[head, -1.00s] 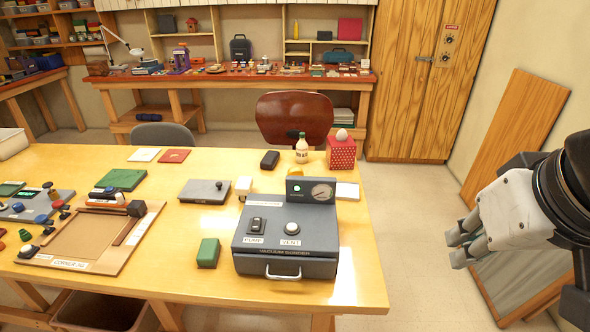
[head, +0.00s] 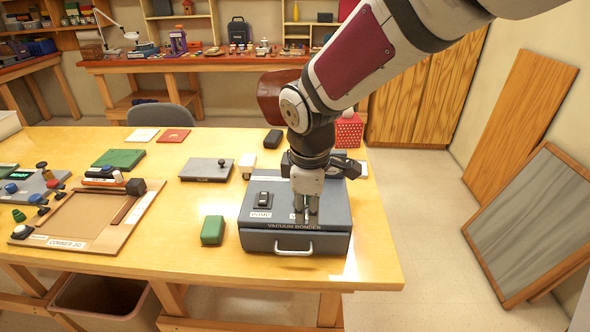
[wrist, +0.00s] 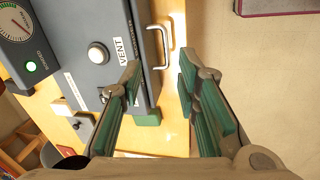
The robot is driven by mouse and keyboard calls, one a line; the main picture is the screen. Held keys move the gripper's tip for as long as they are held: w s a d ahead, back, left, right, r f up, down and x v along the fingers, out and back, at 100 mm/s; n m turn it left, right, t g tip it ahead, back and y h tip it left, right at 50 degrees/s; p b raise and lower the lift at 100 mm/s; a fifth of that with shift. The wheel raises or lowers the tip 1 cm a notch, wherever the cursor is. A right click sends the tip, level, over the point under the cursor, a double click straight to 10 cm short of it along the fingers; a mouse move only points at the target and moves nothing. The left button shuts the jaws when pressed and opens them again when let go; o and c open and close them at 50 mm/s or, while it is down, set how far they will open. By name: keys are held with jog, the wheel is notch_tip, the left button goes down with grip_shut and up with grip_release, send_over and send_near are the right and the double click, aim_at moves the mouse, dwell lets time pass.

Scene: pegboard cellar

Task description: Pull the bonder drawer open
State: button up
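The vacuum bonder (head: 262,222) is a dark grey box near the table's front edge. Its drawer front (head: 270,241) has a pale bar handle (head: 293,250) and looks shut. The handle also shows in the wrist view (wrist: 164,48). My gripper (head: 306,212) points down above the bonder's front part. In the wrist view my gripper (wrist: 158,78) is open and empty, with its two green-padded fingers apart. The handle appears beyond the gap between the fingertips, not gripped. My arm hides the bonder's gauge panel in the head view; the wrist view shows the gauge (wrist: 14,22).
A green block (head: 213,230) lies just left of the bonder. A wooden tray (head: 60,243) and a grey plate (head: 206,170) are further left. A red dotted box (head: 349,131) stands behind.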

aim_at(294, 253)
jog(key=shift+n, duration=0.8)
jog(key=a+x, duration=0.1)
jog(key=x, duration=0.4)
jog(key=a+x, duration=0.1)
jog(key=x, duration=0.5)
jog(key=a+x, duration=0.1)
jog(key=x, duration=0.5)
jog(key=shift+s+a+f, duration=0.15)
jog(key=shift+s+f, duration=0.05)
jog(key=shift+f, duration=0.1)
grip_shut()
